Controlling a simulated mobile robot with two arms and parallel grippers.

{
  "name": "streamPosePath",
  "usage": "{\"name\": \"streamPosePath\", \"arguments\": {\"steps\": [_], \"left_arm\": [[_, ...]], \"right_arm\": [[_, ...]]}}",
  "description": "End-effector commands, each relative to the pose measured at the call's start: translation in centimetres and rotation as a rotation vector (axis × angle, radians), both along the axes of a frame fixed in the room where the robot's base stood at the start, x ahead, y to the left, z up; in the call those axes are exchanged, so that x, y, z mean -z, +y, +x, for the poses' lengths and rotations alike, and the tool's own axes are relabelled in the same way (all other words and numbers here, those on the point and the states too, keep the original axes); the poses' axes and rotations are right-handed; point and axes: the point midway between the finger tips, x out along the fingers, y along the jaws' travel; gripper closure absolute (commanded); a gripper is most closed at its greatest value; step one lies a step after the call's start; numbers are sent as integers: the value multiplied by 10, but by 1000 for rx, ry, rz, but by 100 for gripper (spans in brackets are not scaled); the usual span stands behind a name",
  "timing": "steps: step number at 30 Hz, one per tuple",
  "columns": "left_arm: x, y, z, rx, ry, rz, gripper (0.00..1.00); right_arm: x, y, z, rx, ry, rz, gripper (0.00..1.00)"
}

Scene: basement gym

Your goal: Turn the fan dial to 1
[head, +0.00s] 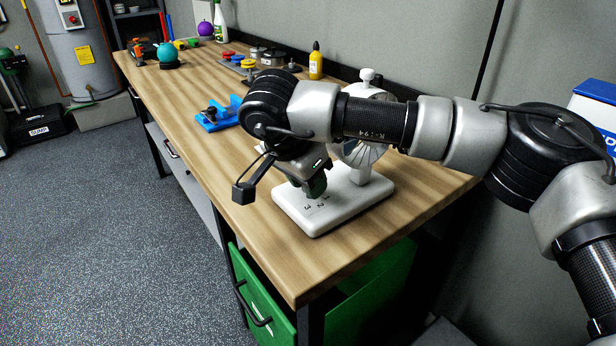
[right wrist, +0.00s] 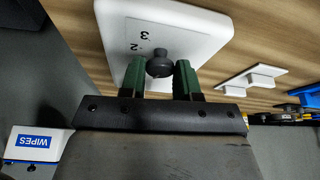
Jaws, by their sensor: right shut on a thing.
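The white fan (head: 350,196) stands on the workbench near its front right corner, its head largely hidden behind my right arm. Numbers are printed on the front of its base; the right wrist view shows 2 and 3 on the base (right wrist: 190,22). The dark round dial (right wrist: 159,64) sits on the base between the green fingers of my right gripper (right wrist: 160,78). The gripper is shut on the dial. In the head view the right gripper (head: 316,186) is low over the base and hides the dial. I cannot tell which number the dial points to. My left gripper is not in view.
The wooden workbench (head: 240,170) is clear at its front edge. A blue tool (head: 220,113), a yellow bottle (head: 315,62) and small items stand farther back. An open green drawer (head: 262,300) juts out below. A blue-and-white box (head: 597,105) is at the right.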

Motion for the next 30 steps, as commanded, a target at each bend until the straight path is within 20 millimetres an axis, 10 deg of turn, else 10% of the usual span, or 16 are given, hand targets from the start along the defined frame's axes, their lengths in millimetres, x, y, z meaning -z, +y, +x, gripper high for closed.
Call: {"name": "streamPosePath", "arguments": {"steps": [30], "left_arm": [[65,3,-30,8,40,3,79]], "right_arm": [[-1,2,4,534,-2,1,92]]}}
